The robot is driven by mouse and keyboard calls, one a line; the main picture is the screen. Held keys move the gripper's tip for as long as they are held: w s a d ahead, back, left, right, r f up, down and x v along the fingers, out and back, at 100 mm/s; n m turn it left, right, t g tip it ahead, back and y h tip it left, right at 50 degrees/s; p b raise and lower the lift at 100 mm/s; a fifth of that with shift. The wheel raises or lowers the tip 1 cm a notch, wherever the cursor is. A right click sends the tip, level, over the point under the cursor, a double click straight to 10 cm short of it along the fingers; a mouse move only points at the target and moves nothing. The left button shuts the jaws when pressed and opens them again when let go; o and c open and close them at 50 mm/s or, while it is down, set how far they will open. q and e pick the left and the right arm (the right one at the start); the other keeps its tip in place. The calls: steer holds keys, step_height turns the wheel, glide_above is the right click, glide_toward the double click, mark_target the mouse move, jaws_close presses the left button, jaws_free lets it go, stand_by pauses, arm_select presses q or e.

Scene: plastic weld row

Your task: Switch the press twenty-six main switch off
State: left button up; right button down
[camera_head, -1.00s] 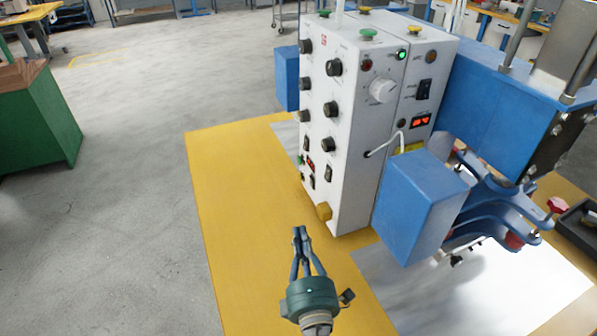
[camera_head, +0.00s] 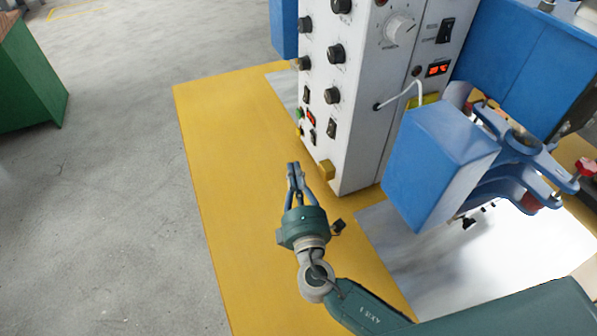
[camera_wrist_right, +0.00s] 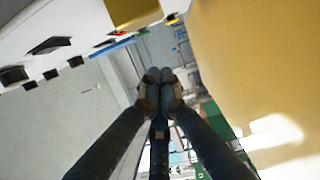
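A yellow-orange block (camera_head: 327,170) juts from the bottom front corner. I cannot read which switch is the main one. My right gripper (camera_head: 293,168) is over the table, just left of the box's lower front, apart from it. Its fingertips (camera_wrist_right: 160,75) meet with nothing between them. My left gripper is out of view.
A blue box-shaped part (camera_head: 440,165) and blue press arms (camera_head: 525,165) with a red knob (camera_head: 586,167) stand right of the control box. A white cable loops from the box. A green cabinet (camera_head: 30,85) is at far left. The table left of my gripper is clear.

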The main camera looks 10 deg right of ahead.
mark_target(312, 138)
steer(key=w+d+p, duration=0.1)
steer(key=w+d, duration=0.3)
steer(key=w, duration=0.3)
steer(key=shift+w+r+p, duration=0.2)
steer(key=shift+r+p, duration=0.1)
steer(key=shift+p, duration=0.05)
steer(key=shift+d, duration=0.1)
steer(key=shift+d+r+m+b, duration=0.3)
steer(key=shift+d+m, duration=0.1)
steer(key=shift+m, duration=0.3)
steer(key=shift+w+f, duration=0.1)
